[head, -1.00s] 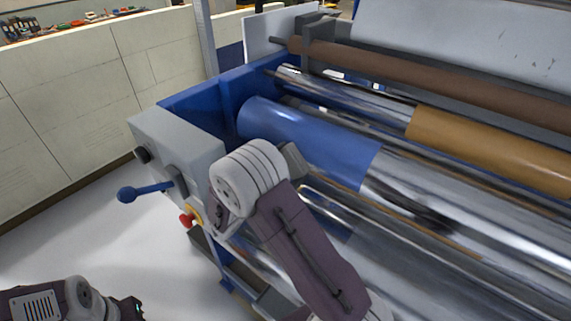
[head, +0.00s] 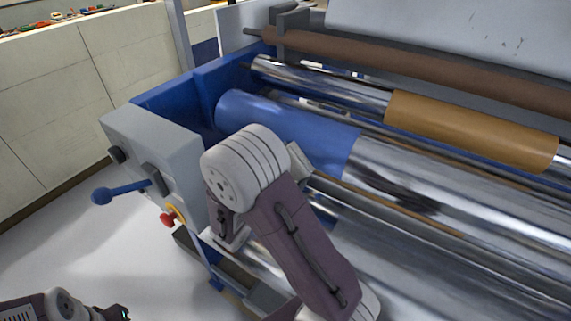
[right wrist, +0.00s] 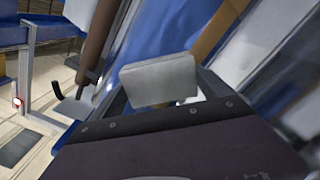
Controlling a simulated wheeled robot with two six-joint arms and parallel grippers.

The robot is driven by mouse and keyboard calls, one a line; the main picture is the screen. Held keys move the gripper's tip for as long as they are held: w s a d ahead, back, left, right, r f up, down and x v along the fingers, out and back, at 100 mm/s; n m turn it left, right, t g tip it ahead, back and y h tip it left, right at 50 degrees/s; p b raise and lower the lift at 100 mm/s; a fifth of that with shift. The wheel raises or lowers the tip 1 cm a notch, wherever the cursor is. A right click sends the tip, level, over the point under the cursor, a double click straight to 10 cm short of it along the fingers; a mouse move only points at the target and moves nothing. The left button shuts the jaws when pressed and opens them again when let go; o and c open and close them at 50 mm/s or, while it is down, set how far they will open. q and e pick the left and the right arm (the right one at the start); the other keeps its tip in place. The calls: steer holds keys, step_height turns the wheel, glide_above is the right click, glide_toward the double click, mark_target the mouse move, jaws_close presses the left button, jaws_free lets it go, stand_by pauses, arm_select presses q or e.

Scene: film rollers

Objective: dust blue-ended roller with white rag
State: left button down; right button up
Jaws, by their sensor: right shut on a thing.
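The blue-ended roller (head: 285,128) lies across the machine in the head view, blue at its left end and shiny metal to the right. My right gripper (right wrist: 160,88) is shut on the white rag (right wrist: 158,80), which shows as a pale grey-white pad between the fingers in the right wrist view. In the head view my right wrist hides most of that gripper, beside the near side of the blue end. I cannot tell whether the rag touches the roller. My left gripper (head: 122,313) is at the bottom left, partly cut off, with its jaws unclear.
An orange-brown roller section (head: 470,130) and a long brown roller (head: 430,72) lie behind. The grey control box (head: 155,150) at left carries a blue-knobbed lever (head: 120,192) and a red button (head: 168,219).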

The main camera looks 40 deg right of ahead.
mark_target(304, 171)
steer(key=shift+s+d+b, duration=0.15)
steer(key=shift+s+d, duration=0.1)
steer(key=shift+s, duration=0.35)
steer(key=shift+s+d+b, duration=0.2)
steer(key=shift+s+d, duration=0.05)
steer(key=shift+s, duration=0.4)
steer(key=shift+s+d+b, duration=0.15)
steer(key=shift+s+d, duration=0.1)
steer(key=shift+s, duration=0.35)
steer(key=w+a, duration=0.4)
steer(key=w, duration=0.7)
steer(key=shift+a, duration=0.3)
steer(key=shift+w, duration=0.1)
steer(key=shift+v, duration=2.9)
steer(key=shift+a, duration=0.15)
steer(key=v, duration=0.2)
steer(key=shift+a, duration=0.35)
